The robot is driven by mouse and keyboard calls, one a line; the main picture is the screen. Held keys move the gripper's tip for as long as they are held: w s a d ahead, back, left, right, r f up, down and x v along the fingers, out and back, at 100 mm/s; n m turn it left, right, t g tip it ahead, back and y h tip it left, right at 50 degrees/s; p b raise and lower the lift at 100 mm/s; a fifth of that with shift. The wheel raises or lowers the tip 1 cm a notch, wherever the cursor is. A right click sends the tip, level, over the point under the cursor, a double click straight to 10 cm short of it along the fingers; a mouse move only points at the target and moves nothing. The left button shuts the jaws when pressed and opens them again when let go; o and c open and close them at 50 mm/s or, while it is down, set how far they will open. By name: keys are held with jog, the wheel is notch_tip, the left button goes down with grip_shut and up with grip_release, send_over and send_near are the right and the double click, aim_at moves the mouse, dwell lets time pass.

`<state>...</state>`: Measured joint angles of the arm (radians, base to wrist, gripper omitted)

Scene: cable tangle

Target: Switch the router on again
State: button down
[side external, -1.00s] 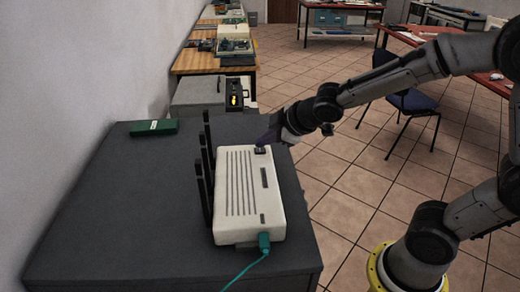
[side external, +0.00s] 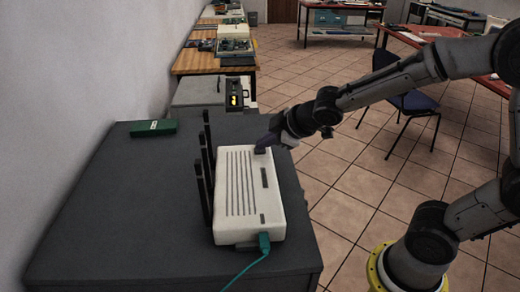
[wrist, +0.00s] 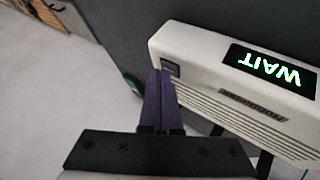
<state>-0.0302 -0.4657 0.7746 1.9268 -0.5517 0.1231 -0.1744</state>
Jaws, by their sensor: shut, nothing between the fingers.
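The white router (side external: 245,200) lies on the dark grey table, with black antennas (side external: 205,185) along its left side and a teal cable plug (side external: 264,242) at its near end. In the wrist view the router (wrist: 200,55) shows a lit green "WAIT" display (wrist: 268,66), upside down in the picture. A small dark square switch (wrist: 171,68) sits at its left end. My gripper (wrist: 162,76) is shut and empty, its purple fingertips right at the switch's edge. In the side view my gripper (side external: 262,147) is over the router's far end; I cannot tell whether it presses the switch.
A green box (side external: 153,127) lies at the table's far left. The grey table top (side external: 120,215) is clear left of the router. A teal cable (side external: 243,272) runs off the near edge. A wall stands at left; a chair and benches are farther back.

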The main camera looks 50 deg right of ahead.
aim_at(265, 152)
jog(key=shift+r, duration=0.75)
jog(key=shift+r, duration=2.5)
jog(key=s+d+r+m+t, duration=0.1)
jog(key=s+r+m, duration=0.1)
jog(key=s+r, duration=0.5)
jog(key=s+f+m+g, duration=0.2)
jog(key=s+f+m, duration=0.1)
jog(key=s, duration=0.5)
jog(key=s+a+f+m+g, duration=0.1)
jog(key=s+f+m+g, duration=0.1)
jog(key=s+f, duration=0.3)
jog(key=s+m, duration=0.1)
jog(key=s, duration=0.3)
jog(key=shift+f+g, duration=0.3)
